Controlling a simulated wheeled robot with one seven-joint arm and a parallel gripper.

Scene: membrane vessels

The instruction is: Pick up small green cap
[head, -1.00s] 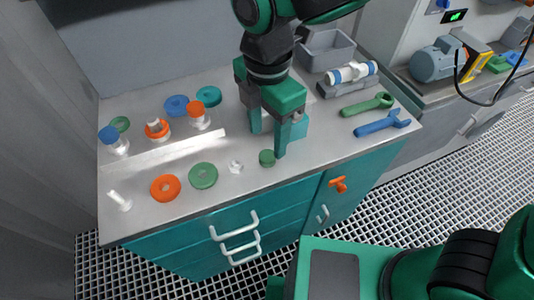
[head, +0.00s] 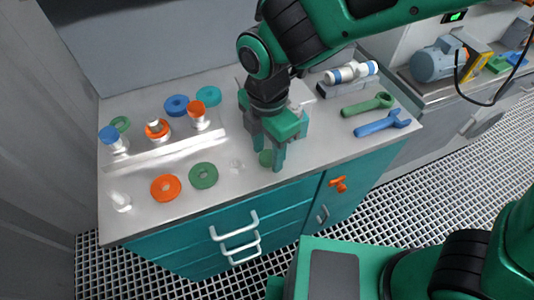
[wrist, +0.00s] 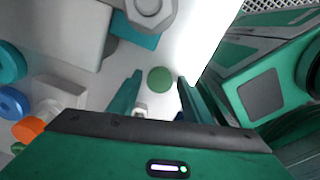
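The small green cap (head: 265,158) lies on the metal worktop near its front edge, partly hidden behind my gripper in the head view. In the wrist view the green cap (wrist: 160,79) shows as a round disc between the two fingers, nearer their tips, with a gap on each side. My gripper (head: 266,162) is open and points down over the cap. Its two teal fingers also show in the wrist view (wrist: 159,80). I cannot tell the exact height of the fingertips above the worktop.
A green ring (head: 203,176) and an orange ring (head: 166,188) lie left of the gripper. A small clear piece (head: 236,166) lies close by on the left. A green wrench (head: 368,105) and a blue wrench (head: 383,123) lie to the right. Capped vessels stand at the back left.

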